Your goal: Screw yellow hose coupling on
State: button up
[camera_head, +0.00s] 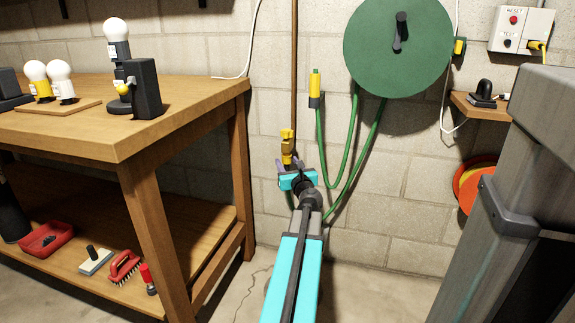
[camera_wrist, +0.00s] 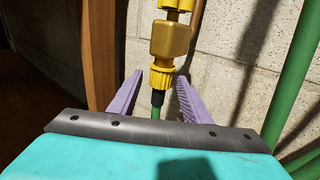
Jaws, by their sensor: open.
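The yellow hose coupling (camera_wrist: 161,77) is a ribbed ring directly under the brass-yellow tap (camera_wrist: 170,40) in the wrist view. Its upper edge appears to meet the tap's outlet; I cannot tell whether the threads are engaged. A black sleeve and green hose (camera_wrist: 157,114) hang below it. My gripper (camera_wrist: 159,79) is open, with one purple finger on each side of the coupling and gaps showing. In the head view the tap (camera_head: 287,134) sits low on a brown wall pipe, and my gripper (camera_head: 287,166) is just below it, partly hiding the coupling.
A green hose reel (camera_head: 398,46) hangs on the wall, with hose (camera_head: 352,135) looping down. A wooden workbench (camera_head: 130,140) stands at left; a grey cabinet (camera_head: 530,150) is at right. Floor between is clear.

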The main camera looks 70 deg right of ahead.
jog(key=shift+m+g+h, duration=0.3)
jog(key=shift+m+g, duration=0.1)
jog(key=shift+g, duration=0.1)
jog(key=shift+r, duration=0.15)
jog(key=shift+r+p, duration=0.25)
jog(key=shift+p, duration=0.1)
jog(key=shift+c, duration=0.2)
jog(key=c, duration=1)
jog(key=shift+s+d+n+t+y, duration=0.15)
jog(key=shift+d+n+t+y, duration=0.1)
jog(key=shift+n+t+y, duration=0.55)
jog(key=n+t+y, duration=0.1)
jog(key=t+y, duration=0.1)
jog(key=n+t+y, duration=0.1)
jog(key=n, duration=0.1)
jog(key=shift+s+d+t+y, duration=0.2)
jog(key=shift+d+t+y, duration=0.15)
jog(key=shift+t+y, duration=0.05)
jog(key=o, duration=1.2)
jog(key=shift+w+a, duration=0.1)
jog(key=shift+a, duration=0.2)
